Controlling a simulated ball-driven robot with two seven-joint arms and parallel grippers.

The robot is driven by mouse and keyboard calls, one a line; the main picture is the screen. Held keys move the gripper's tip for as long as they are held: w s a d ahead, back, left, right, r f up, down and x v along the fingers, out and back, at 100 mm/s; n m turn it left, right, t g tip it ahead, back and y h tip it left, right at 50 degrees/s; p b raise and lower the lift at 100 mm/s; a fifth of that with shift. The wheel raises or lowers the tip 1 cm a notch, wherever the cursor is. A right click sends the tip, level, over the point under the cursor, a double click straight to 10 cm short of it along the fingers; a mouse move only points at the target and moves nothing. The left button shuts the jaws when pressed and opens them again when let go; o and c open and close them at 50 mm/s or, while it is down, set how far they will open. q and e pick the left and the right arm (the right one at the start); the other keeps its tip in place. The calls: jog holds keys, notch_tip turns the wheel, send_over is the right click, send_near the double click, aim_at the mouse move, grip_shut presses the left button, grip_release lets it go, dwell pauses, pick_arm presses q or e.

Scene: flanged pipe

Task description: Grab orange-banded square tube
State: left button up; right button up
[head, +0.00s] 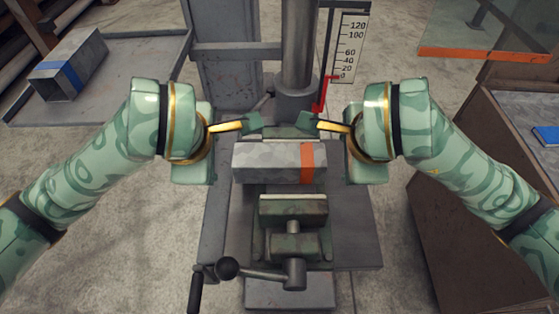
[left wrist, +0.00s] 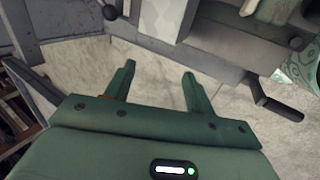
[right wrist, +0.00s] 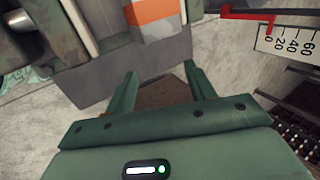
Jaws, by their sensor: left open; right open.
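The square tube is a speckled grey metal block with an orange band (head: 278,162) near its right end. In the head view it lies crosswise by the vise, between its back jaw and its front jaw (head: 293,210). My left gripper (left wrist: 158,70) is open and empty near the tube's left end; the tube's plain grey end (left wrist: 162,18) shows beyond its fingertips. My right gripper (right wrist: 161,70) is open and empty near the tube's right end; the orange band (right wrist: 153,12) shows above its fingertips. Neither gripper visibly touches the tube.
A blue-banded tube (head: 73,63) lies on a grey tray at the far left. A column (head: 298,45) with a scale (head: 350,45) and red pointer stands behind the vise. The vise handle (head: 228,267) sticks out at the front. A brown cabinet (head: 455,225) stands right.

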aim_at(302, 162)
jog(key=x, duration=0.5)
jog(key=shift+w+a+f, duration=0.1)
jog(key=shift+a+f, duration=0.05)
jog(key=shift+a, duration=0.15)
jog(key=x, duration=0.3)
jog(key=shift+d+f, duration=0.3)
jog(key=shift+d, duration=0.05)
jog(key=shift+w+a+f, duration=0.25)
jog(key=shift+a+f, duration=0.05)
jog(key=shift+a, duration=0.15)
pick_arm(q)
jog(key=x, duration=0.3)
jog(key=d+x, duration=0.1)
jog(key=x, duration=0.5)
jog(key=shift+w+d+f, duration=0.1)
jog(key=shift+d+f, duration=0.1)
jog(key=shift+f, duration=0.1)
pick_arm(e)
jog(key=shift+a, duration=0.3)
pick_arm(q)
jog(key=shift+d, duration=0.25)
pick_arm(e)
jog(key=shift+a, duration=0.25)
pick_arm(q)
jog(key=shift+d+r, duration=0.15)
jog(key=shift+r, duration=0.05)
pick_arm(e)
jog(key=shift+a+r, duration=0.1)
jog(key=shift+r, duration=0.05)
